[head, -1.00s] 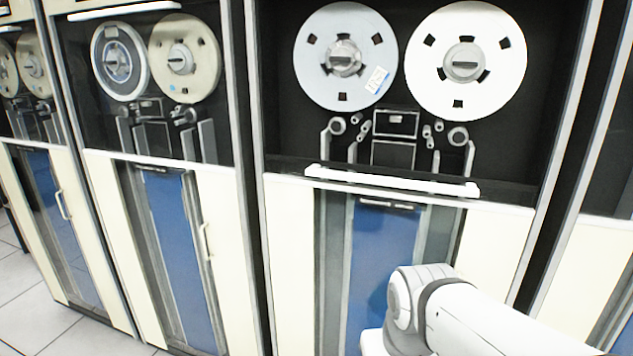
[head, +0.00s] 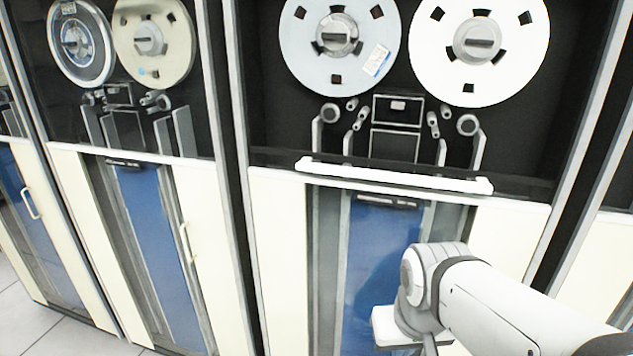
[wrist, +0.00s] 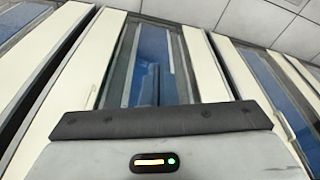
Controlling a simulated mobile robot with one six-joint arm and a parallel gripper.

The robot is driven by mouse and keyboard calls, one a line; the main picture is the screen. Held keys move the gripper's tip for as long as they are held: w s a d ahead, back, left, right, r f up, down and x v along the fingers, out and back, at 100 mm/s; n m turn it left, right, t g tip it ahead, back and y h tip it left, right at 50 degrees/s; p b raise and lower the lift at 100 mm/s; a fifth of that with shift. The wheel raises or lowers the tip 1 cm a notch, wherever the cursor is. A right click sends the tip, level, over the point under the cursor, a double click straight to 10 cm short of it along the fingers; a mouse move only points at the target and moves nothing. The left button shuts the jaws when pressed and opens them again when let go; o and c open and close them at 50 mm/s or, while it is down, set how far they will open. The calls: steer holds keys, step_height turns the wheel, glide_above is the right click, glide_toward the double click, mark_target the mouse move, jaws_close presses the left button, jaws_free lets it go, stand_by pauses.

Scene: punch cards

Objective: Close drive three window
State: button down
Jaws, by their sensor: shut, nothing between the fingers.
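The middle tape drive has two large reels (head: 480,50) behind its upper opening. Its white window handle bar (head: 395,177) sits low, along the bottom edge of that opening. No number label shows, so I cannot tell which drive is three. My gripper (wrist: 160,120) shows in the wrist view as a grey body with a dark front edge. It is shut and empty, apart from the handle. In the head view my arm reaches in from the lower right, in front of the blue lower panel (head: 378,240), below the handle; the fingertips are hidden there.
Another drive (head: 140,90) with two smaller-looking reels stands to the left, and another cabinet edge (head: 615,225) is at the right. A vertical door handle (head: 187,243) sticks out on the left drive. Tiled floor (head: 60,335) shows at lower left.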

steer(key=w+d+f+n+g+h+b, duration=0.2)
steer(key=d+f+n+h, duration=0.1)
steer(key=d+n+h, duration=0.35)
steer(key=w+d+r+n+t+h, duration=0.1)
steer(key=w+r+n+t+h, duration=0.3)
steer(key=w+n, duration=0.35)
steer(key=w+a+r+n+t+y+b, duration=0.1)
steer(key=w+a+r+n+t+y, duration=0.1)
steer(key=w+a+n+t, duration=0.65)
steer(key=w+a+r+n+t+y+b, duration=0.25)
steer(key=w+a+n+t, duration=0.35)
steer(key=a+n, duration=0.5)
steer(key=shift+m+t+h, duration=0.25)
steer(key=shift+m+h, duration=0.15)
steer(key=shift+m, duration=0.25)
steer(key=p+x, duration=0.1)
steer(key=x, duration=0.4)
steer(key=p+x, duration=0.1)
steer(key=x, duration=0.2)
steer(key=shift+w+r+p, duration=0.25)
steer(key=shift+r+p, duration=0.1)
steer(key=shift+r, duration=0.15)
steer(key=shift+s+a+r+p, duration=0.15)
steer(key=shift+r+p, duration=0.35)
steer(key=shift+r, duration=1.25)
